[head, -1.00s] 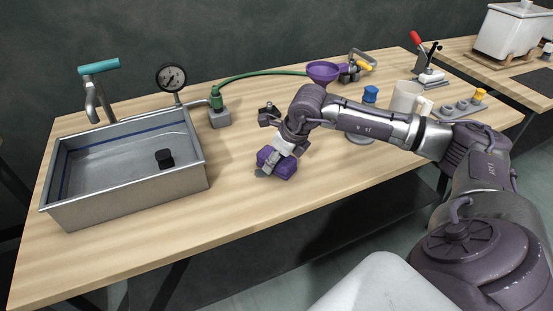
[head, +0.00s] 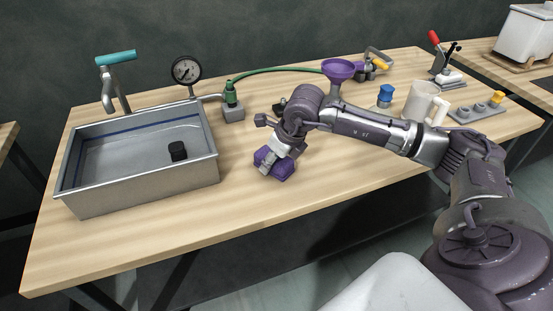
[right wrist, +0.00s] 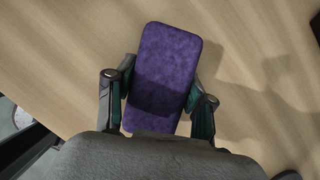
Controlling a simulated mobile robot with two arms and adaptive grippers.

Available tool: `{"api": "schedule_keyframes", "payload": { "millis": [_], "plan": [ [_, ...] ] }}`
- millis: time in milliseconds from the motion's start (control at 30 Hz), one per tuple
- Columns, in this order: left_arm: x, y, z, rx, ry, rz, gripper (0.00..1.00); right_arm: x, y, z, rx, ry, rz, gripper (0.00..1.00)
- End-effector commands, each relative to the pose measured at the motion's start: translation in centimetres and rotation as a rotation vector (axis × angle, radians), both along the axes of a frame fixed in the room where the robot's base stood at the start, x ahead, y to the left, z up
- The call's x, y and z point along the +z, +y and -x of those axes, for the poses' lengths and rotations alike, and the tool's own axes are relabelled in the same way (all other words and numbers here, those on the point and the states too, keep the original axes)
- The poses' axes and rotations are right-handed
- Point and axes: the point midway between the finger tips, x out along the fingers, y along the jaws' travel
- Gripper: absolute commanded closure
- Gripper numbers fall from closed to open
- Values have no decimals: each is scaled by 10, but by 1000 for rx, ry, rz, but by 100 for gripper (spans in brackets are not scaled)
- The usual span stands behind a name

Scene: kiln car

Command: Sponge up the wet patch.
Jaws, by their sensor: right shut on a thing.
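A purple sponge (head: 283,171) is held in my right gripper (head: 270,164), low over the wooden bench near its front edge. In the right wrist view the sponge (right wrist: 165,60) is a rounded block between the two fingers of the right gripper (right wrist: 160,88), which press on its sides. I cannot tell whether the sponge touches the bench top. I cannot make out a wet patch for certain; darker areas on the wood beside the sponge look like shadow. My left gripper is not in view.
A metal sink (head: 140,195) with a black plug-like piece (head: 177,151) stands left on the bench (head: 240,215). A gauge (head: 186,70), purple funnel (head: 339,70), blue-topped item (head: 385,95) and white mug (head: 420,102) stand behind or right. Bench between sink and sponge looks clear.

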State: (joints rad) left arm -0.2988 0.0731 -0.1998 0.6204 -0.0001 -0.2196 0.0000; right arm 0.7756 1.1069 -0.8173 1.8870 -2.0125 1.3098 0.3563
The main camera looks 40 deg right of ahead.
Motion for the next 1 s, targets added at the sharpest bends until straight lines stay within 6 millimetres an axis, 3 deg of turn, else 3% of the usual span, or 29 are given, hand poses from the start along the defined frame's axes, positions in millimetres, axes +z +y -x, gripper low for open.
{"api": "schedule_keyframes", "payload": {
  "millis": [400,800,1000],
  "plan": [
    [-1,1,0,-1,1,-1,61,-1,1,0,1,0,-1,75],
    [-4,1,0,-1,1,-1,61,-2,34,-8,3,1,-3,75],
    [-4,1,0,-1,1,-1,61,-1,40,-9,3,1,-1,75]
  ]
}}
